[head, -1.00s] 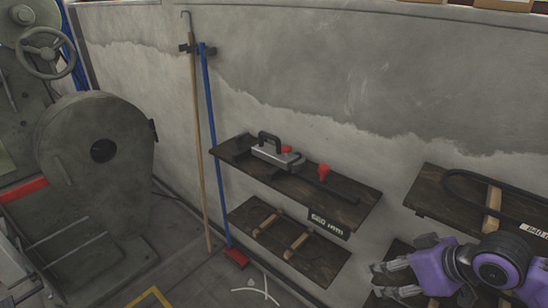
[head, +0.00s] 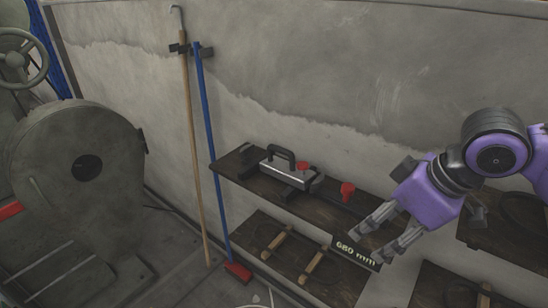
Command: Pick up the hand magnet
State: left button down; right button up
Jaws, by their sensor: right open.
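The hand magnet (head: 284,174), a silver bar with a black arched handle and a red knob at its right end, lies on the upper dark wooden shelf (head: 226,162) against the wall. My right gripper (head: 364,246) is open and empty. In the picture it is to the right of and below the magnet, apart from it, its fingers pointing down and left over the shelf's right end and label. The right arm hides part of the shelf's right side. My left gripper is out of view.
A label reading 680 mm (head: 357,252) hangs at the shelf's front. Wooden-handled tools (head: 313,266) lie on the lower shelf. Two poles (head: 196,130) lean left. A grey machine (head: 75,170) stands far left.

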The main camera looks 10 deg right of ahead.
aim_at(287, 171)
jog(key=i+j, duration=0.25)
jog(key=i, duration=0.25)
jog(key=i+j, duration=0.2)
jog(key=i, duration=0.3)
